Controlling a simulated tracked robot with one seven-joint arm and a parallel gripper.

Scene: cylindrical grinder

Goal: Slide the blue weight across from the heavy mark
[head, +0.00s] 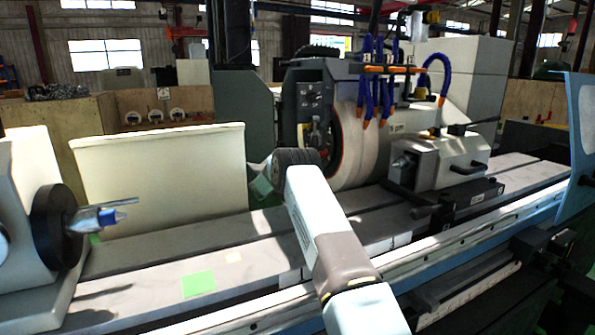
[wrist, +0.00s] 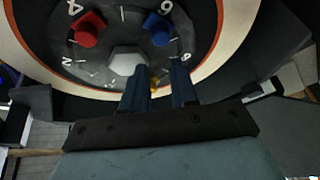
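In the wrist view, a dark round wheel face carries a ring of numbers and ticks. The blue weight (wrist: 158,28) sits on its upper right part, beyond my fingertips and apart from them. A red weight (wrist: 88,28) sits on the upper left. A small yellow thing (wrist: 155,84) shows between my fingers, mostly hidden; I cannot tell whether it is a weight or a mark. My gripper (wrist: 160,72) points at the wheel face with its two dark fingers apart. In the head view my arm's end covers part of the wheel (head: 365,150), and the weights are hidden.
A pale nut (wrist: 127,60) is at the wheel's centre. A dark guard surrounds the wheel. A cream panel (head: 160,180) stands left of my arm, and the workhead with a pointed centre (head: 100,217) is farther left. The table (head: 150,285) runs below.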

